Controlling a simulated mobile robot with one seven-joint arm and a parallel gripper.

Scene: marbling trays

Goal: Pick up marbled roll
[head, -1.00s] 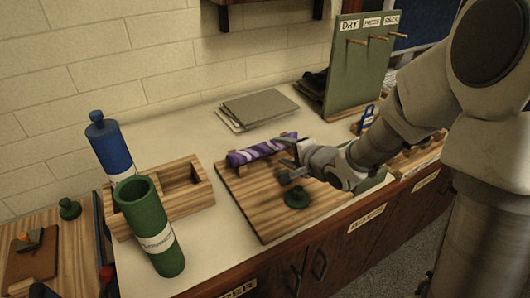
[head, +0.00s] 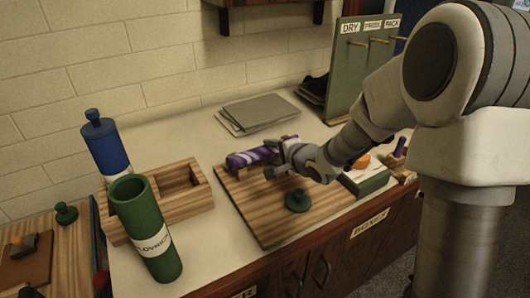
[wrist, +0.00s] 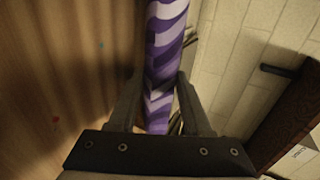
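The marbled roll (head: 252,156) is a purple tube with pale wavy stripes. In the head view it lies at the back of a wooden board (head: 265,224), and my gripper (head: 271,160) is at its right part, covering some of it. In the wrist view the roll (wrist: 165,40) runs from the top edge down between the two fingers of my gripper (wrist: 160,80). One finger is on each side of it, close to its surface. The fingers look open; any contact is hard to make out.
A green knobbed piece (head: 298,201) stands on the board. A green tube (head: 147,228), a blue cylinder (head: 107,148) and a wooden box (head: 160,205) are at left. Grey sheets (head: 258,110) lie behind. A green pegboard (head: 362,75) stands at the back right.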

